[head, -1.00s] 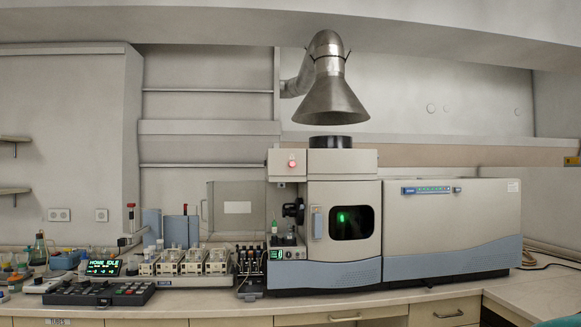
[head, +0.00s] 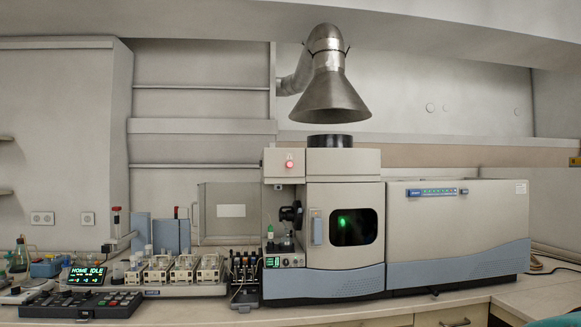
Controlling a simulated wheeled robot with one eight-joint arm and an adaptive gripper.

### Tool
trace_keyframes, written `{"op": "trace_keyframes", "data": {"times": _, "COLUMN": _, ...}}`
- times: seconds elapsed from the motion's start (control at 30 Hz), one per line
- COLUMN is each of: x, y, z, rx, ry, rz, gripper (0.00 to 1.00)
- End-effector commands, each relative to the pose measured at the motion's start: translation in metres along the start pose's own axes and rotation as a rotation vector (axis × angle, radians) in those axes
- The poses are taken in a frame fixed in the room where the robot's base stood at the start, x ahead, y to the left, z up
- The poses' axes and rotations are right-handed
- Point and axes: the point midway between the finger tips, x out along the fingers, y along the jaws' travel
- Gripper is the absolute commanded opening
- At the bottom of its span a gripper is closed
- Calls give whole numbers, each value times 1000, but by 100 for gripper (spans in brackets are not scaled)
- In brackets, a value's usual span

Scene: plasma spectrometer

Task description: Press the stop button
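A red lit button (head: 290,164) sits on the upper left front of the large grey and blue spectrometer (head: 440,219). A black keypad (head: 84,304) with dark and coloured keys lies on the bench at the lower left. Which control is the stop button cannot be read at this size. A small display (head: 87,276) behind the keypad reads "HOME IDLE". My gripper is not in view.
A metal fume hood (head: 331,95) hangs above the spectrometer. Glassware and an autosampler with several racks (head: 182,270) crowd the bench's left half. A narrow strip of bench (head: 345,312) in front of the spectrometer is clear.

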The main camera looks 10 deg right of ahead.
Motion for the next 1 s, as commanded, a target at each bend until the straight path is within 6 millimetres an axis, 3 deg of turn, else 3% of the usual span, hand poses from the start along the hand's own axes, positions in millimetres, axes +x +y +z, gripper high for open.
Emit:
{"op": "trace_keyframes", "data": {"times": 0.17, "x": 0, "y": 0, "z": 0, "rx": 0, "ry": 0, "rz": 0, "gripper": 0}}
{"op": "trace_keyframes", "data": {"times": 1.0, "x": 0, "y": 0, "z": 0, "rx": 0, "ry": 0, "rz": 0, "gripper": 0}}
